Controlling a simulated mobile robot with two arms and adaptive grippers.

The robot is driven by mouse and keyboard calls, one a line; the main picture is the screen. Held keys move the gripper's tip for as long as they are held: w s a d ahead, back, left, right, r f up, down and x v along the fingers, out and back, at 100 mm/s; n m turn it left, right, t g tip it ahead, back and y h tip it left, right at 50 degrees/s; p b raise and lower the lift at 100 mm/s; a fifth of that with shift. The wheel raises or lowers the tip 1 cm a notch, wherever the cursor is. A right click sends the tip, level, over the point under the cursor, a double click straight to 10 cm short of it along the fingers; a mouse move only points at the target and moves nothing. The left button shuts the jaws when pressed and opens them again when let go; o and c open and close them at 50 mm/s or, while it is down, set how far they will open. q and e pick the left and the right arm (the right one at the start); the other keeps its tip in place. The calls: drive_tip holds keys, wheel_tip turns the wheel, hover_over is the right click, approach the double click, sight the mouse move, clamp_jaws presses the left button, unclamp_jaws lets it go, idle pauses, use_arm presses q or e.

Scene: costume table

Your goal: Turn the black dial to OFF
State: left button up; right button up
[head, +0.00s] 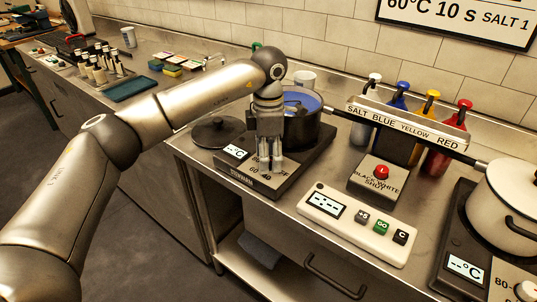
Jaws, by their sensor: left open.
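The black hotplate (312,160) stands at the middle of the steel counter, with a dark pot of blue liquid (301,103) on it. Its front shows a small "--°C" display (235,152) and dial marks reading about 60, 40 and partly "FF". My left gripper (270,168) points down over these marks, with its fingers open. The black dial is hidden behind or between the fingers, so its setting and any contact cannot be told. My right gripper is not in view.
A dark lid (218,132) lies left of the pot. A red-button box (378,180) and a white timer panel (357,222) stand to the right. A second hotplate (462,235) with a cream pot (505,195) is at far right. Colored bottles (445,140) stand behind a label rail (405,125).

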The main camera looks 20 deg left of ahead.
use_arm(q)
wheel_tip(320, 180, up, 12)
idle(0.5)
drive_tip(key=shift+f, duration=0.1)
